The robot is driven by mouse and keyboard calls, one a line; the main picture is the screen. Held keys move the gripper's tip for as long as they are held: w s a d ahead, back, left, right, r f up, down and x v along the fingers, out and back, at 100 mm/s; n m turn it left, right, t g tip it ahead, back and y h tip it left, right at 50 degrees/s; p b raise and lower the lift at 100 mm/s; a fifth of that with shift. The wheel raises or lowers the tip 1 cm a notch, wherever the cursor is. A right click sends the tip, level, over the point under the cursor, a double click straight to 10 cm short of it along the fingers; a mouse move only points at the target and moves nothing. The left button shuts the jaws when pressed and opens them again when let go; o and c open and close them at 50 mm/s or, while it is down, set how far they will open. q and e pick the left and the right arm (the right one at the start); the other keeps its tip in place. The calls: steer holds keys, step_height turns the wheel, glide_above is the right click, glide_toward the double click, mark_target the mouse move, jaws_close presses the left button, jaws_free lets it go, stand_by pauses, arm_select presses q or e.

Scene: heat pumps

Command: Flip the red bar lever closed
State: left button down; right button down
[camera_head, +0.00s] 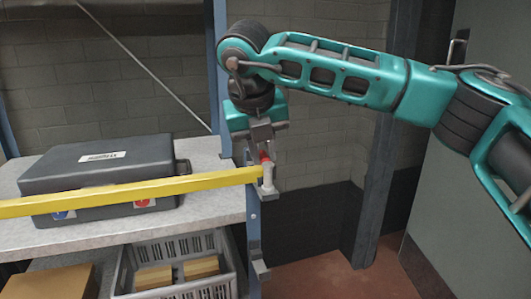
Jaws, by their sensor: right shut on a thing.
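The red bar lever (264,157) shows as a small red piece at the right end of a yellow bar (130,191), just above a light grey end fitting (268,181). My right gripper (262,152) points down over this end and is shut on the red lever. Its fingers hide most of the lever, so its exact angle cannot be told. The yellow bar runs level across the front of the shelf, from the left picture edge to the fitting on the blue post. My left gripper is not in view.
A dark grey case (100,165) lies on the grey shelf (212,207) behind the bar. Below are a grey crate (175,247) with cardboard boxes and a brown box (50,283). A blue shelf post (253,240) stands under my gripper. Red floor to the right is clear.

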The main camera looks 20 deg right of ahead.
steer(key=shift+a+n+y, duration=0.3)
steer(key=shift+n+y, duration=0.2)
steer(key=shift+n, duration=0.5)
steer(key=shift+r, duration=0.1)
steer(key=c, duration=1)
jaws_free()
steer(key=shift+c, duration=0.2)
steer(key=p+v, duration=0.1)
steer(key=v, duration=1.1)
steer(key=shift+s+r, duration=0.25)
steer(key=shift+s, duration=0.15)
steer(key=shift+a+f, duration=0.1)
steer(key=shift+a, duration=0.1)
